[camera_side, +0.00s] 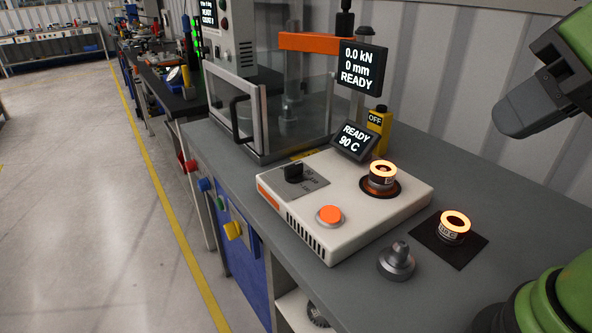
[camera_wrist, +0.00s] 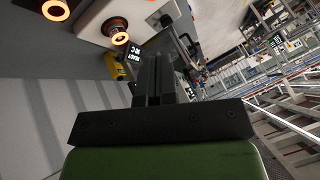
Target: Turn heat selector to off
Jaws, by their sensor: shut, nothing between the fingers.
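The heat selector (camera_side: 293,172) is a black knob on a grey plate at the left of the white heater unit (camera_side: 385,215). I cannot read the plate's markings or tell its setting. A glowing orange bearing ring (camera_side: 382,172) sits on the heater's dark round plate; it also shows in the wrist view (camera_wrist: 116,32). A tilted display (camera_side: 355,141) reads READY, 90 C. My gripper (camera_side: 508,122) is at the upper right, above the bench and well away from the selector. In the wrist view my gripper (camera_wrist: 154,62) is shut and empty.
A second glowing ring (camera_side: 454,224) lies on a dark pad, with a grey stepped metal part (camera_side: 396,260) nearby. An orange button (camera_side: 329,215) is on the heater. A yellow OFF box (camera_side: 379,127) and press display (camera_side: 361,67) stand behind. A clear-walled press enclosure (camera_side: 285,110) is at the left.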

